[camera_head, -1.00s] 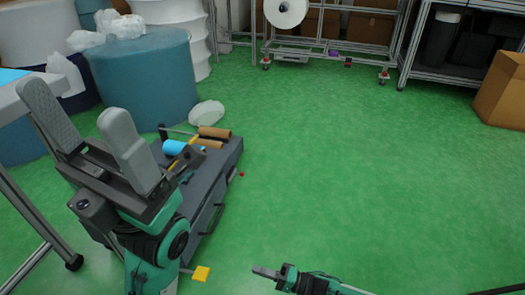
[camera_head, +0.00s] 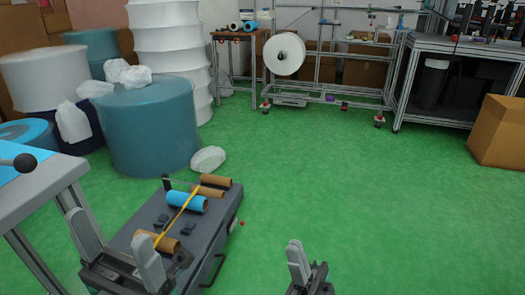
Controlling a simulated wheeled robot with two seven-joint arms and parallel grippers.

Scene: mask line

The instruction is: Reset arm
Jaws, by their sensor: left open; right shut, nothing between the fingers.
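My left gripper (camera_head: 108,228) is at the lower left with its two grey fingers spread apart and nothing between them. It points up in the picture, over the near left part of a dark grey cart (camera_head: 155,210). My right gripper (camera_head: 293,246) is at the bottom centre, over the green floor to the right of the cart. Its fingers are together and it is empty. The forearms are mostly cut off by the bottom edge.
The cart carries a blue roll (camera_head: 187,202), several brown cardboard tubes (camera_head: 215,181) and a yellow strip. A grey table (camera_head: 50,182) stands at the left edge. Behind are a large teal roll (camera_head: 150,130) and a metal rack (camera_head: 350,90).

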